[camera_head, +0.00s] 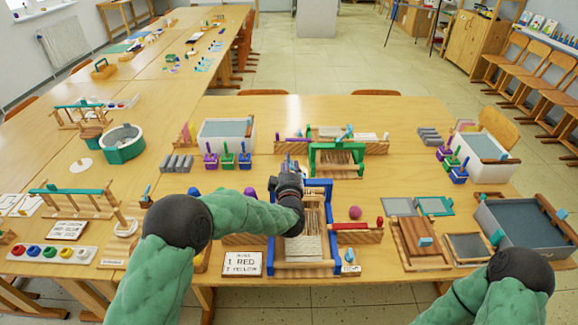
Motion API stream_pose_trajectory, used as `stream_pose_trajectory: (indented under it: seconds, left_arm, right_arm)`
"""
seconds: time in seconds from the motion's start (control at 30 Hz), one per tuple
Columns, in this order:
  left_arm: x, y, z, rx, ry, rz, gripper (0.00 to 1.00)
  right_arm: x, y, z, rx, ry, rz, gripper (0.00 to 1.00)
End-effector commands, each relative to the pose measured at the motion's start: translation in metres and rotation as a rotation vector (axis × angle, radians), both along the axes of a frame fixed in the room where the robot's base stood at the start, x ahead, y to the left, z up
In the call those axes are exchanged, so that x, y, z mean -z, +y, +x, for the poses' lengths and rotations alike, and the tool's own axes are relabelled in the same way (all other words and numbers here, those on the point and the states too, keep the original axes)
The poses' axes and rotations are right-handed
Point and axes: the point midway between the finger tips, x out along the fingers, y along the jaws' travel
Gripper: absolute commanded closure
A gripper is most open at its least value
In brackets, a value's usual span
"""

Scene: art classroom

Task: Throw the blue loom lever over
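The blue loom (335,235) stands near the front edge of the table, with pale warp threads inside its blue frame. My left arm reaches across its left side. My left gripper (289,165) is over the loom's far left end, pointing away, close to the blue upper bar. Its fingers are small and dark here, and I cannot tell how far apart they are. The blue lever is not clearly made out; the gripper and wrist cover that side of the loom. My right arm shows at the bottom right, but its gripper is out of view.
A green loom (336,147) stands just behind the blue one. A red-topped wooden block (357,235) and a dark pink ball (355,212) are close on the right.

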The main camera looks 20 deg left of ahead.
Motion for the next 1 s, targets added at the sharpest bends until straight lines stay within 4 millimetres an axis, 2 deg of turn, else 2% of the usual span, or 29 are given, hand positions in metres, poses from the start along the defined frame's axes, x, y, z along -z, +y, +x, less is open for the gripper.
stream_pose_trajectory:
  seconds: [0.03, 0.1, 0.13, 0.57, 0.77, 1.0]
  left_arm:
    - [0.000, 0.000, 0.000, 0.000, 0.000, 0.000, 0.77]
    - [0.000, 0.000, 0.000, 0.000, 0.000, 0.000, 0.97]
    - [0.000, 0.000, 0.000, 0.000, 0.000, 0.000, 1.00]
    - [-0.002, -0.002, 0.000, -0.002, 0.009, 0.035, 1.00]
    - [-0.007, -0.009, 0.003, -0.003, 0.037, 0.134, 1.00]
    - [-0.013, -0.025, 0.008, -0.003, 0.095, 0.333, 1.00]
  right_arm:
    - [0.000, 0.000, 0.000, 0.000, 0.000, 0.000, 0.60]
    - [0.000, 0.000, 0.000, 0.000, 0.000, 0.000, 0.60]
    - [0.000, 0.000, 0.000, 0.000, 0.000, 0.000, 0.60]
    - [-0.004, 0.000, 0.000, 0.000, 0.000, 0.000, 0.60]
    - [-0.013, 0.000, 0.000, 0.000, 0.000, 0.000, 0.60]
    - [-0.028, 0.000, 0.000, 0.000, 0.000, 0.000, 0.60]
